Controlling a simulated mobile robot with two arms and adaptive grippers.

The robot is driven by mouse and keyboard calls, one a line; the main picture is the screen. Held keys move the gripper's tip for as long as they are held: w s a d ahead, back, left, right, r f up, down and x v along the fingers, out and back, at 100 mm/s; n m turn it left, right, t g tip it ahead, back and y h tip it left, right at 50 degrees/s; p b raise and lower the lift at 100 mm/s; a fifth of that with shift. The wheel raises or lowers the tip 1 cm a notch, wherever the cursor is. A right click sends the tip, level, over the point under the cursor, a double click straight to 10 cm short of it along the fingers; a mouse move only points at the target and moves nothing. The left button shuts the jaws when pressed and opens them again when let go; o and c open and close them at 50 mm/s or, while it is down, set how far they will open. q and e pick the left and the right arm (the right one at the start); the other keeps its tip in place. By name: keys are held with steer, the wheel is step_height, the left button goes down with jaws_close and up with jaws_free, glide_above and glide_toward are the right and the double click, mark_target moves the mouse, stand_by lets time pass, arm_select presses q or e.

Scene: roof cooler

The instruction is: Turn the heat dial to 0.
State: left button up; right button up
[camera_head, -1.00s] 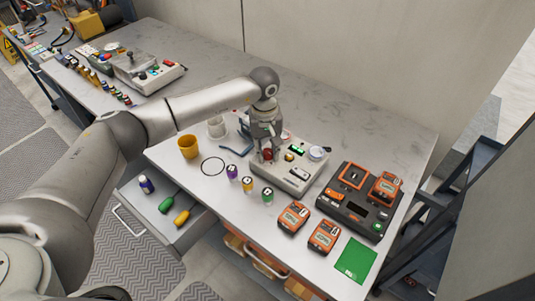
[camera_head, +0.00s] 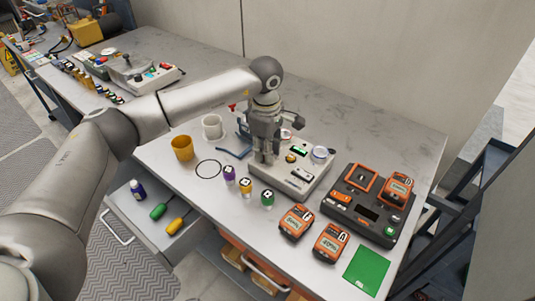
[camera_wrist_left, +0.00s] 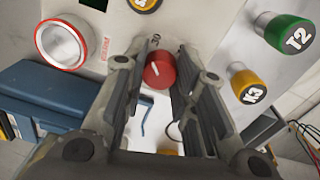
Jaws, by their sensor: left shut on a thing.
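The red heat dial (camera_wrist_left: 160,70) shows in the left wrist view, a round red knob with a white mark, on a pale panel. Small dark print is beside it, too small to read surely. My left gripper (camera_head: 264,158) points down at the left end of the grey control box (camera_head: 309,185). In the wrist view its fingers (camera_wrist_left: 160,88) stand on either side of the dial, and it is shut on it. In the head view the gripper hides the dial. My right gripper is not in view.
Bottles with purple, yellow and green caps (camera_head: 267,197) stand in front of the box. A yellow cup (camera_head: 182,148) and a white mug (camera_head: 212,127) are left of it. A drawer (camera_head: 160,218) is open.

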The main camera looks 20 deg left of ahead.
arm_select(q)
steer(key=n+b, duration=0.2)
steer(key=n, duration=0.2)
steer(key=shift+f+n, duration=0.1)
steer(key=shift+n, duration=0.2)
steer(key=n+b, duration=0.1)
steer(key=n, duration=0.3)
steer(key=shift+n, duration=0.3)
steer(key=o, duration=1.1)
steer(key=shift+c, duration=0.2)
step_height(320, 180, up, 12)
steer(key=shift+s+d, duration=0.15)
steer(key=shift+s, duration=0.05)
